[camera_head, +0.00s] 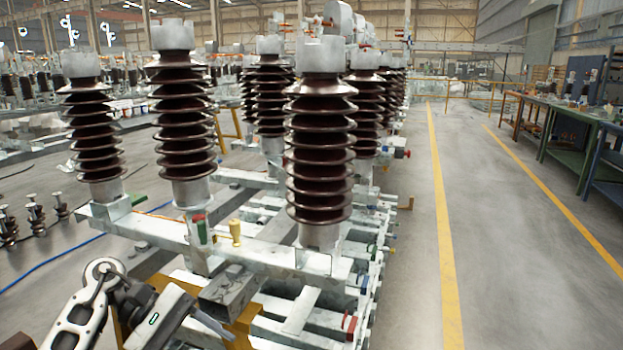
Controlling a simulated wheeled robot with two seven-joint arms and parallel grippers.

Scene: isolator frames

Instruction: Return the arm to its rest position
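My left arm (82,318) comes in at the bottom left, in front of the nearest isolator frame (255,258). My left gripper (212,326) points right, low in the picture near the frame's yellow support (246,318). Its fingers are small and partly cut off by the view, so I cannot tell whether they are open or shut. I see nothing clearly held. I cannot tell whether it touches the frame. My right arm and gripper are not in view. The frame bears several upright dark brown ribbed insulators (320,150) with grey caps.
More isolator frames stand behind in a row. A blue cable (65,262) lies on the floor at left. At right, the grey floor is clear along a yellow line (440,220). Workbenches (570,120) stand at far right, and a yellow railing (470,92) at the back.

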